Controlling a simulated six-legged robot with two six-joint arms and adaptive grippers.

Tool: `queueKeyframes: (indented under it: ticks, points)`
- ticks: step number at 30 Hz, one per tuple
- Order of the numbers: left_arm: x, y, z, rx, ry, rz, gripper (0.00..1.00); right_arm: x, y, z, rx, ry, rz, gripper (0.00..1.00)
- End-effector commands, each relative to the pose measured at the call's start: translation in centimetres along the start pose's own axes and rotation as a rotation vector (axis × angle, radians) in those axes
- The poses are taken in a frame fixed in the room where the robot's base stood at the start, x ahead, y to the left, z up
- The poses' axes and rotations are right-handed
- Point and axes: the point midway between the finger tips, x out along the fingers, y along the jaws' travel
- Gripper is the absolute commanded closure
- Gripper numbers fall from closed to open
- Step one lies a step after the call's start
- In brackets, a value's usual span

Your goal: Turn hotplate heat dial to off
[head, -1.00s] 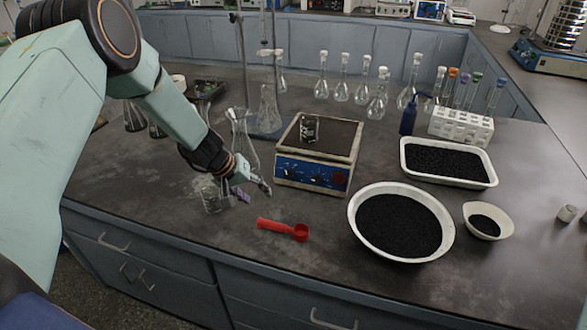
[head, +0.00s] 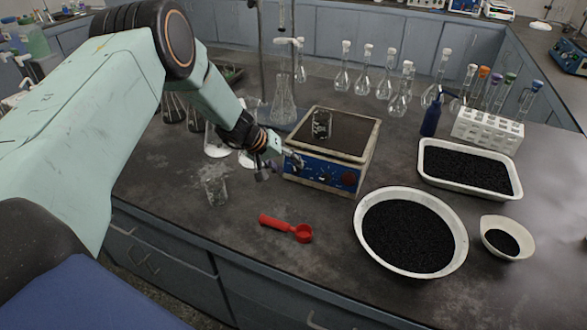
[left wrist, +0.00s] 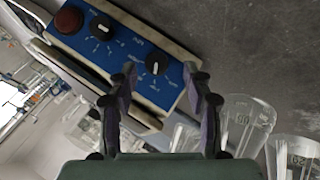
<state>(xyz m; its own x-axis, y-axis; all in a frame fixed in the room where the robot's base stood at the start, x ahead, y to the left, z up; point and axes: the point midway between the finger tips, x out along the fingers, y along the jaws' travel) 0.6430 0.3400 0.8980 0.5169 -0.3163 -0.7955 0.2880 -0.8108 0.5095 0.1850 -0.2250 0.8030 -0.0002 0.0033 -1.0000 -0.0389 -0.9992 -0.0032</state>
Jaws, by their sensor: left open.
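The hotplate (head: 340,136) has a blue front panel (head: 322,173) with two black dials and a red round button. In the left wrist view the panel shows upside down, with one dial (left wrist: 157,62) framed between my fingers, the other dial (left wrist: 102,27) farther left, and the red button (left wrist: 69,20) at the end. Each dial has a white pointer mark; the labels are too small to read, so I cannot tell which is heat. My left gripper (head: 280,167) is open at the panel's left end; contact with the dial cannot be told. My right gripper is not in view.
A small glass beaker (head: 322,124) stands on the hotplate. Another beaker (head: 215,188) and a red scoop (head: 287,228) are in front. Flasks stand behind and left of the gripper. A bowl of black grains (head: 362,240) is at right.

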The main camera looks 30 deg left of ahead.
Motion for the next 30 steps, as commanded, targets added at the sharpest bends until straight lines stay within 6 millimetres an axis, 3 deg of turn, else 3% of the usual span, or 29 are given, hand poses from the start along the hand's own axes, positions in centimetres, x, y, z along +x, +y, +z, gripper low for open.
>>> queueKeyframes:
  ticks: [6,17,30]
  points:
    - [2.2,0.2,0.0,0.002,-0.001,-0.001,0.50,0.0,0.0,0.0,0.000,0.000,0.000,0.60]
    - [2.9,0.5,-0.1,0.002,-0.001,0.000,0.50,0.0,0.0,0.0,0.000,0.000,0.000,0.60]
    - [2.9,0.5,-0.1,0.002,-0.001,0.000,0.85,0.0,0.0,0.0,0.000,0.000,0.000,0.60]
